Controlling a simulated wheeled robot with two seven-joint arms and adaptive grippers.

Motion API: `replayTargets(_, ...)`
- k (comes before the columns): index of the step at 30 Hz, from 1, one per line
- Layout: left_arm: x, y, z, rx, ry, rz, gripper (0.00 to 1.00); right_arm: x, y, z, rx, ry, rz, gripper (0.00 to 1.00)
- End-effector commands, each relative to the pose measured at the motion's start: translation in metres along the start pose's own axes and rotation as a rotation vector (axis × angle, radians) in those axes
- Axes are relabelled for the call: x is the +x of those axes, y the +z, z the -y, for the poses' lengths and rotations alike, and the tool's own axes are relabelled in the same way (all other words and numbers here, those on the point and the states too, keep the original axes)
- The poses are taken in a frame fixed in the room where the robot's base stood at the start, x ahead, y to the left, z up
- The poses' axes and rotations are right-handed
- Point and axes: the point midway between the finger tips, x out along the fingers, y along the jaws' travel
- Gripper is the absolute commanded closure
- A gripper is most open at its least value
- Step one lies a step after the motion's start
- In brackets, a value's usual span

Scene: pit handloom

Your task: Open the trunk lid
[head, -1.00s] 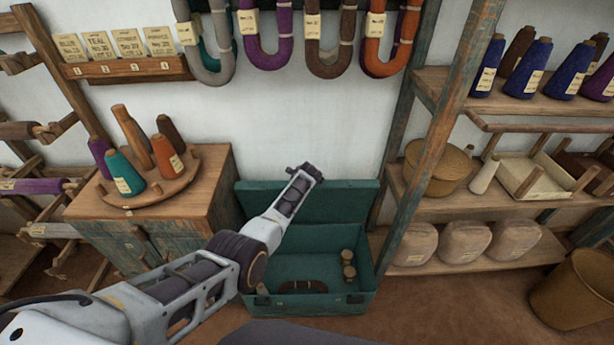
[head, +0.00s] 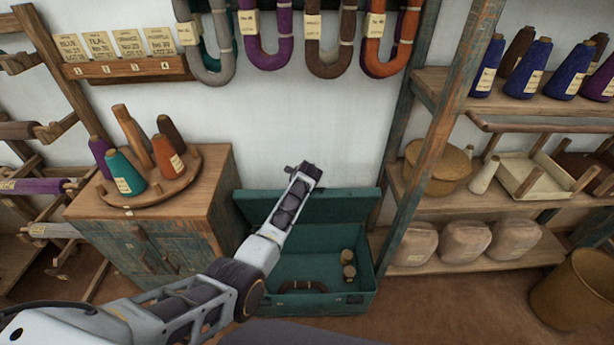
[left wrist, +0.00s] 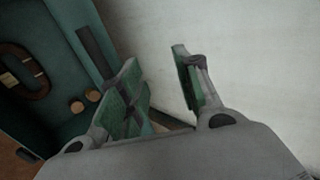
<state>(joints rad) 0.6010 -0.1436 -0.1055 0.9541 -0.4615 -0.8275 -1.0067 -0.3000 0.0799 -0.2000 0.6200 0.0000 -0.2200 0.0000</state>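The green trunk (head: 357,299) stands on the floor against the white wall, between the cabinet and the shelf rack. Its lid (head: 345,206) is raised and stands open at the back, so the inside shows. It holds two small round wooden pieces (head: 348,265) and a dark oval item (head: 303,286). The trunk also shows in the left wrist view (left wrist: 62,72). My left gripper (head: 307,169) is above the lid's upper edge, near the wall. In the left wrist view its green-padded fingers (left wrist: 160,92) are apart with wall visible between them. I cannot tell whether it touches the lid. My right gripper is out of view.
A wooden cabinet (head: 160,225) with a round stand of yarn cones is left of the trunk. A shelf rack (head: 475,200) with cones and wrapped bundles is on the right. Yarn skeins (head: 330,50) hang above.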

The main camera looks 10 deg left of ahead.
Motion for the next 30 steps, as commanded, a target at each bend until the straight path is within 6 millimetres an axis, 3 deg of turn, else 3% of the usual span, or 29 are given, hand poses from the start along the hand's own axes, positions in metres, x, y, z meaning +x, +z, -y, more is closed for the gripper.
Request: replayTargets(30,-0.057,0.0,-0.001,-0.001,0.001,-0.001,0.66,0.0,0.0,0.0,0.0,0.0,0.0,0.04)
